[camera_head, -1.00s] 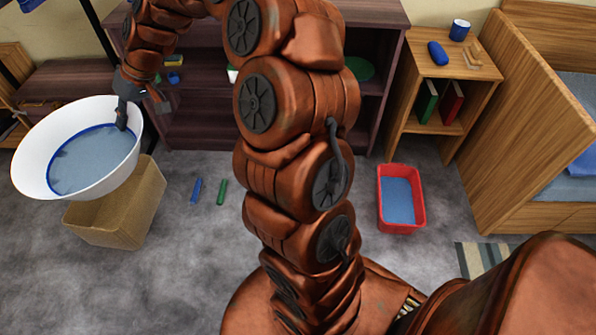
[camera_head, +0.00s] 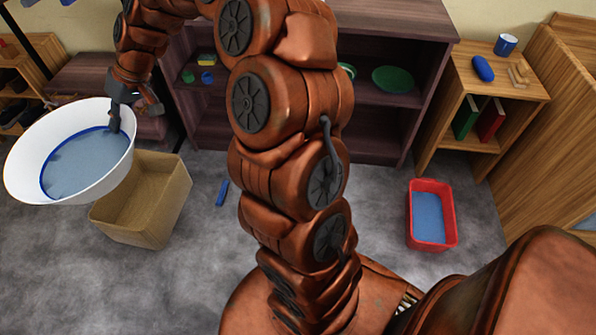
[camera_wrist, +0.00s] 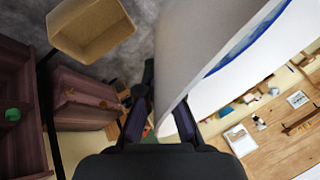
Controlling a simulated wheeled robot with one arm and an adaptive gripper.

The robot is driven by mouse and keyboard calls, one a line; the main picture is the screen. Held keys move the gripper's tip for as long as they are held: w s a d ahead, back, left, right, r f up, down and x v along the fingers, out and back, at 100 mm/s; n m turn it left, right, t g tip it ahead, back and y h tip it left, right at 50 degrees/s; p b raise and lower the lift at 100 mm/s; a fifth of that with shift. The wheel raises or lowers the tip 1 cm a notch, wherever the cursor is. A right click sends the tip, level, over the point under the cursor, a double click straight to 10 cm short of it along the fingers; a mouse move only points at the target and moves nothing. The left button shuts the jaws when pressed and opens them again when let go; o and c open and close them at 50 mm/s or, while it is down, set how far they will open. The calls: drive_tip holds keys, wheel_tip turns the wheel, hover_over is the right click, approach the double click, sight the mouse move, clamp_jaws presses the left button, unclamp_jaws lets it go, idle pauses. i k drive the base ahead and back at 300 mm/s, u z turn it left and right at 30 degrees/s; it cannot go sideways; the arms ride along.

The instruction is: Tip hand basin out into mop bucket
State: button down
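The hand basin (camera_head: 28,158) is a wide white bowl holding a pool of blue water (camera_head: 82,166), at the left of the head view. My gripper (camera_head: 115,118) is shut on its right rim and holds it above the floor, close to level. In the wrist view the white basin wall (camera_wrist: 205,40) runs between the fingers of my gripper (camera_wrist: 160,115). A red tub (camera_head: 448,238) with blue water stands on the floor at the right. A tan, open, empty-looking bin (camera_head: 165,215) stands on the floor just right of the basin. Neither is labelled, so which is the mop bucket is unclear.
A blue stick (camera_head: 222,193) lies on the floor right of the bin. A dark shelf (camera_head: 390,125) stands behind, and a wooden cabinet (camera_head: 455,95) with books and a mug (camera_head: 505,45) at right. My arm hides the middle. Floor around the red tub is clear.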

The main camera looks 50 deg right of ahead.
sight(431, 222)
drive_tip(key=i, duration=1.1)
drive_tip(key=z, duration=2.65)
